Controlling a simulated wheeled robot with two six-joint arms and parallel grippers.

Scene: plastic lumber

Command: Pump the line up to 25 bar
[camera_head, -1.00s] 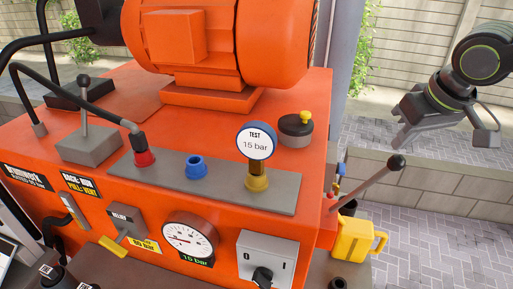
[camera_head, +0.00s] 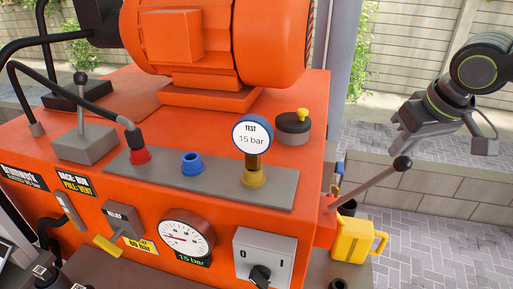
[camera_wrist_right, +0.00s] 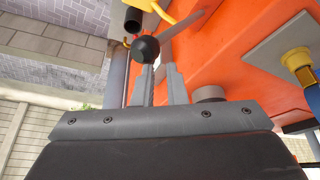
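The pump lever (camera_head: 368,187) sticks up and right from the orange unit's right side and ends in a black ball knob (camera_head: 402,163). My right gripper (camera_head: 398,147) is right by the knob. In the right wrist view its two fingers (camera_wrist_right: 160,70) stand apart with a gap, and the knob (camera_wrist_right: 145,48) shows at the left fingertip; whether they touch I cannot tell. The round test gauge (camera_head: 253,134) reads 15 bar. The dial gauge (camera_head: 186,238) also has a 15 bar label. My left gripper is not in view.
The orange pump unit (camera_head: 100,211) fills the left and centre, with a relief handle (camera_head: 107,246) and a 0/1 switch box (camera_head: 264,252) on its front. A yellow can (camera_head: 359,242) stands below the lever. Paving to the right is open.

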